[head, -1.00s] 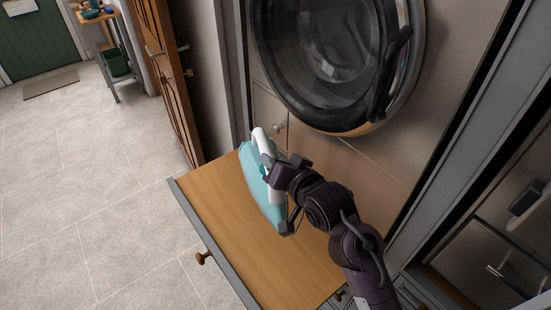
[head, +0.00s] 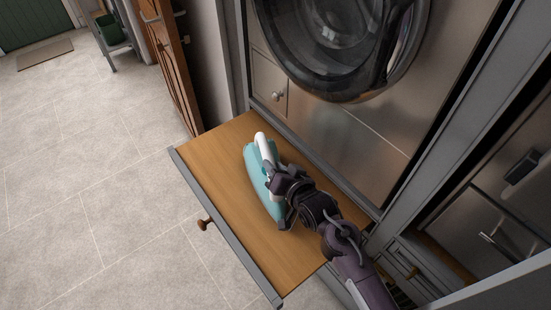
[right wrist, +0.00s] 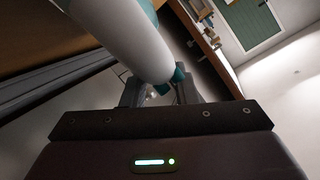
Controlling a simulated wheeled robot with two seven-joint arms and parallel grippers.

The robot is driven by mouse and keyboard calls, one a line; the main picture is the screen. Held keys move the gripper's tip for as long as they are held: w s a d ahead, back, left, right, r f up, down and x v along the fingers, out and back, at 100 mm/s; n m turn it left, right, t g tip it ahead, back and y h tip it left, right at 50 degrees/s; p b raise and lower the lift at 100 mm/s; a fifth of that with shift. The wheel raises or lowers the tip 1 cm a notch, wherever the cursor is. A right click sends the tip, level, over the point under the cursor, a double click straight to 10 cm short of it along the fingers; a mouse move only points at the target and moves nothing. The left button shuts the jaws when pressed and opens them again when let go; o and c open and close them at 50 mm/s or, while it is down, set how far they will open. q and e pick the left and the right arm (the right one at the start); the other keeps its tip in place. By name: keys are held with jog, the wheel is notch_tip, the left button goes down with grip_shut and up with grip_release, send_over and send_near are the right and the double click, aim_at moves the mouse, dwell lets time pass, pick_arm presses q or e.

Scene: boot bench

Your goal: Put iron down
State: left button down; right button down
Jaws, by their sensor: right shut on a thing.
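The iron (head: 257,180) is teal with a white handle. It is over the middle of the wooden pull-out board (head: 215,160), long side running from back to front. I cannot tell whether it touches the board or hangs just above it. My right gripper (head: 273,181) is shut on the iron's handle, coming in from the lower right. In the right wrist view the white handle (right wrist: 125,35) lies across the fingers and hides part of them. My left gripper is not in view.
A front-loading washing machine (head: 340,45) stands behind the board. A wooden door (head: 172,60) is at the back left. The board has bare room left of and in front of the iron. The tiled floor (head: 90,190) to the left is open.

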dwell(0.4)
jog(key=c, duration=1.1)
grip_release()
jog(key=shift+s+f, duration=0.1)
jog(key=shift+f, duration=0.05)
jog(key=shift+c, duration=0.2)
jog(key=b+v, duration=0.1)
jog(key=v, duration=1.1)
